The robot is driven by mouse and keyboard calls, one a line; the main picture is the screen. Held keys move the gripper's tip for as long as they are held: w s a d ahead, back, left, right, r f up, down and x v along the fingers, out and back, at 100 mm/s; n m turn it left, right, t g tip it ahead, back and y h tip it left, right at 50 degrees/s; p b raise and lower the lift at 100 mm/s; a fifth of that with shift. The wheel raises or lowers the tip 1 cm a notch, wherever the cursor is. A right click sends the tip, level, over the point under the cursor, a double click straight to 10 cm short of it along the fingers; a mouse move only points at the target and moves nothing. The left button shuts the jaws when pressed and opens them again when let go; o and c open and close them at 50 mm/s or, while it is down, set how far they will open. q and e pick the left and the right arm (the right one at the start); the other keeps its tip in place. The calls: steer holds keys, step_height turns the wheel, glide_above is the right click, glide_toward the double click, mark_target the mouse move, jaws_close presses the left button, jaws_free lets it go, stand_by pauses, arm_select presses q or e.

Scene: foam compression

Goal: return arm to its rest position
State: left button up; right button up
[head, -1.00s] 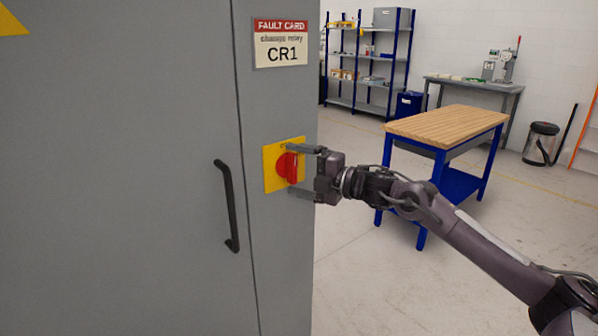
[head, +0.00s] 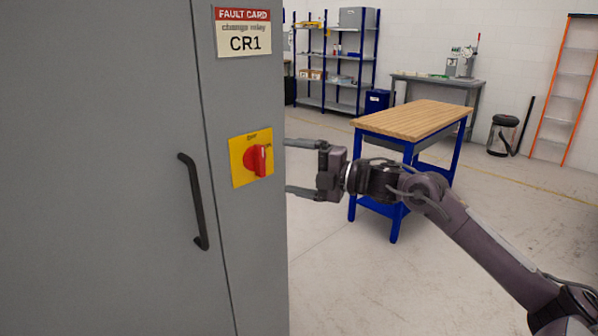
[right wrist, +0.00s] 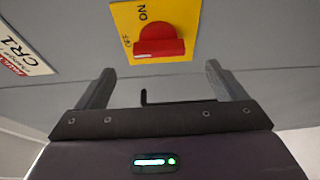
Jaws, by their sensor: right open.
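My right gripper (head: 290,167) is open and empty, its two fingers pointing left toward the grey cabinet (head: 100,170). It stands just right of the red rotary switch (head: 258,161) on its yellow plate (head: 238,163), apart from it. In the right wrist view the red switch (right wrist: 158,42) lies ahead of the two spread fingers (right wrist: 155,85), with nothing between them. My right arm reaches in from the lower right. My left gripper is not in view.
The cabinet has a black handle (head: 193,202) and a fault card (head: 243,31) reading CR1. A wood-topped blue table (head: 415,118) stands behind my right arm.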

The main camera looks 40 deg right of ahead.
steer(key=shift+s+d, duration=0.1)
steer(key=shift+s, duration=0.15)
stand_by(0.4)
